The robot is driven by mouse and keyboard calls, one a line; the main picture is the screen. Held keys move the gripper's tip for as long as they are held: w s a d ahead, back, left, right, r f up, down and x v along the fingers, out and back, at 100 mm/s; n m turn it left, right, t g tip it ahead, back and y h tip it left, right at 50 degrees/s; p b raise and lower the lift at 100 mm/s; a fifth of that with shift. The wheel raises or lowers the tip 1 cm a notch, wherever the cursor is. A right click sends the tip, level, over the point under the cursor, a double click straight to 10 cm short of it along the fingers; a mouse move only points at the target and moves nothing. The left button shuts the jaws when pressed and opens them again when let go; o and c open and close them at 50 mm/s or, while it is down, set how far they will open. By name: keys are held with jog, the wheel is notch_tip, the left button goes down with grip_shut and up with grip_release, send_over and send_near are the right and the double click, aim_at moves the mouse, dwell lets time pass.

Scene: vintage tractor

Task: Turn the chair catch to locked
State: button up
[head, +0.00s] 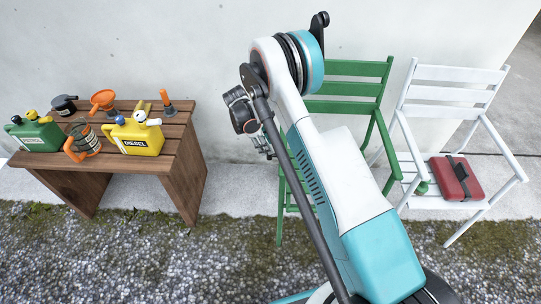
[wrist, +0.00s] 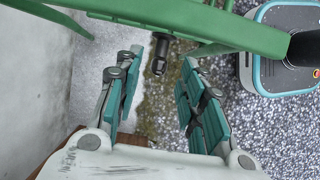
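The green folding chair (head: 348,88) stands against the wall, partly hidden behind my arm in the head view. In the wrist view its green bars (wrist: 190,18) cross the top of the picture. A small dark cylindrical piece (wrist: 159,57) shows below these bars, between my fingertips in the picture; it may be the chair catch. I cannot tell its setting. My gripper (wrist: 163,64) is open, with its teal-padded fingers apart on both sides and no visible contact with the piece. In the head view my gripper (head: 264,147) is beside the chair's left side, partly hidden by my arm.
A white folding chair (head: 455,96) with a red case (head: 456,178) on its seat stands at the right. A wooden table (head: 185,158) at the left bears a green can, a yellow diesel can and funnels. The wall is close behind; gravel (head: 150,262) in front is clear.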

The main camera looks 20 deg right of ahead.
aim_at(273, 155)
jog(key=b+x, duration=0.1)
jog(key=x, duration=0.4)
jog(key=shift+f, duration=0.1)
grip_shut()
